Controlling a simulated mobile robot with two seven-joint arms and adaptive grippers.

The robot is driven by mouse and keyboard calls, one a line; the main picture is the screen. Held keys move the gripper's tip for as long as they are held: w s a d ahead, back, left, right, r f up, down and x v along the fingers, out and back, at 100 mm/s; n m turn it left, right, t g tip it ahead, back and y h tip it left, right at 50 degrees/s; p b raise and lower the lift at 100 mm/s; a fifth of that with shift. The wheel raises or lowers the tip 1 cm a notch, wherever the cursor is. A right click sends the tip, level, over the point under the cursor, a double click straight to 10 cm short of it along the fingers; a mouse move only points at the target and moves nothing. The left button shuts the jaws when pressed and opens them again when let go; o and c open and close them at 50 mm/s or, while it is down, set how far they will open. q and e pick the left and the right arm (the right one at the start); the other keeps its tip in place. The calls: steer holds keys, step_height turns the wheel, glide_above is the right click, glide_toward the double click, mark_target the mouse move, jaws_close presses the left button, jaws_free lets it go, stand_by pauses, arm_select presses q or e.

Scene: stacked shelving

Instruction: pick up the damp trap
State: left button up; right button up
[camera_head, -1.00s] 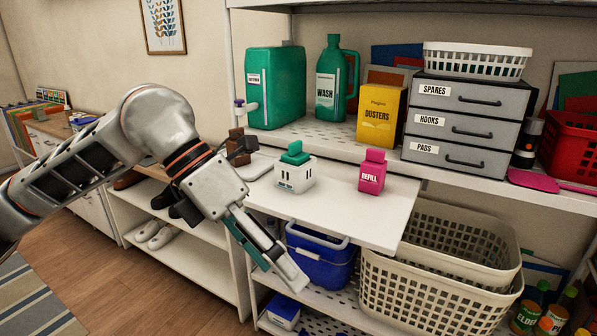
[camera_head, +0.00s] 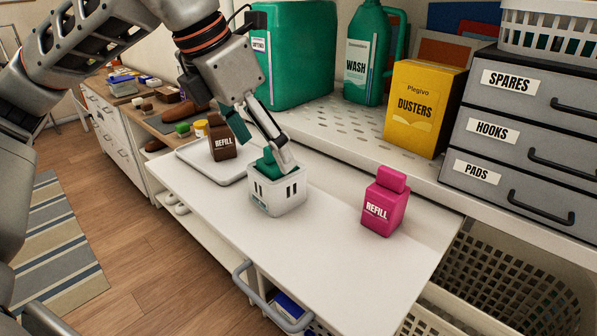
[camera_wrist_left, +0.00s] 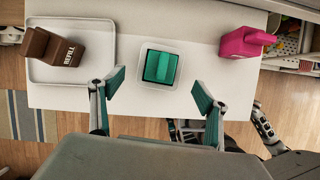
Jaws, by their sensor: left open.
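The damp trap (camera_head: 277,198) is a white slotted box with a green lid, upright on the white pull-out board. In the left wrist view the damp trap (camera_wrist_left: 161,66) lies ahead of and between the fingers. My left gripper (camera_head: 279,160) is open and points down at the green lid, its fingers overlapping the lid in the head view. In the left wrist view my left gripper (camera_wrist_left: 159,88) has its green-padded fingers spread wider than the lid, with nothing held. Contact cannot be told. Part of my other arm shows at the lower right there; its jaw state is unclear.
A pink refill bottle (camera_head: 384,205) stands right of the trap. A brown refill bottle (camera_head: 222,142) stands on a white tray (camera_head: 192,158) to the left. A yellow dusters box (camera_head: 422,110) and green jugs stand behind. The board's front is clear.

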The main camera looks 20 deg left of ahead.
mark_target(277, 174)
arm_select(q)
steer(key=shift+x, duration=1.45)
steer(key=x, duration=0.4)
steer(key=shift+w+f, duration=0.1)
steer(key=shift+f, duration=0.3)
steer(key=c, duration=1.2)
